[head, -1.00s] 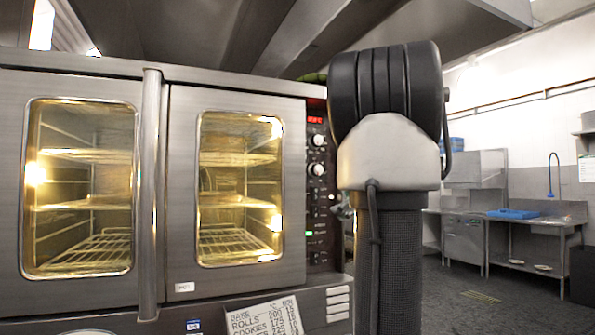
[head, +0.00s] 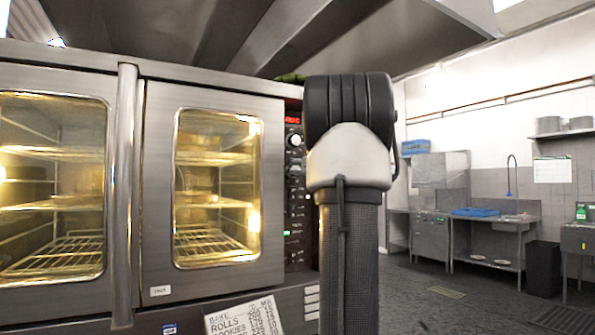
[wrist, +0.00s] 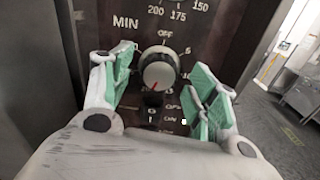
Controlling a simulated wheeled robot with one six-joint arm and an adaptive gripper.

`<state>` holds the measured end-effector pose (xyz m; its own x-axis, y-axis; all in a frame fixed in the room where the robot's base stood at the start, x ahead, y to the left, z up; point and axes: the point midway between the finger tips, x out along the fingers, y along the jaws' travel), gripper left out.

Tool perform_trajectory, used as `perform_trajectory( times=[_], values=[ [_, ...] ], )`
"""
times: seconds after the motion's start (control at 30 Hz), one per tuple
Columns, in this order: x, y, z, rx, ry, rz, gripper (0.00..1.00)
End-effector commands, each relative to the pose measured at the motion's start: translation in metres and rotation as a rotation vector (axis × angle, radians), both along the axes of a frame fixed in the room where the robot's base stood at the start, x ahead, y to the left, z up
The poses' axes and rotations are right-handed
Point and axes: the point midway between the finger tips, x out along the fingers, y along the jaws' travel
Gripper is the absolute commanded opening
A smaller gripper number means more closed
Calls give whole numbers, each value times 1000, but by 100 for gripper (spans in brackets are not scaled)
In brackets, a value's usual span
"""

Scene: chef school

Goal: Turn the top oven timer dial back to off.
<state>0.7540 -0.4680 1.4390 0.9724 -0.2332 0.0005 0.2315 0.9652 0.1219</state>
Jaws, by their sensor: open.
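The timer dial (wrist: 158,68) is a round silver knob in the wrist view, with OFF printed above it and MIN to its left. Its red mark points down and to the left, away from OFF. My gripper (wrist: 163,82) is open, with green-padded fingers on the left and right of the dial. A gap shows on both sides, and I cannot tell how far the fingertips are from the panel. In the head view the oven (head: 215,88) shows lit glass doors and a dark control panel (head: 297,215) at its right edge. My arm hides part of the panel and my gripper there.
A temperature scale with 150, 175 and 200 lies above the timer dial. Small switches sit below it. A steel bench with a blue tray (head: 475,212) stands at the back right. The dark floor (head: 415,285) to the right is open.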

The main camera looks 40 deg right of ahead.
Motion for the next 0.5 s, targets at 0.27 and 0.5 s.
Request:
perform_trajectory(
  times=[0.27, 0.5],
  values=[
    [11, -3, 0, -1, 0, -1, 59],
    [10, -3, 0, -2, 1, -1, 37]
  ],
)
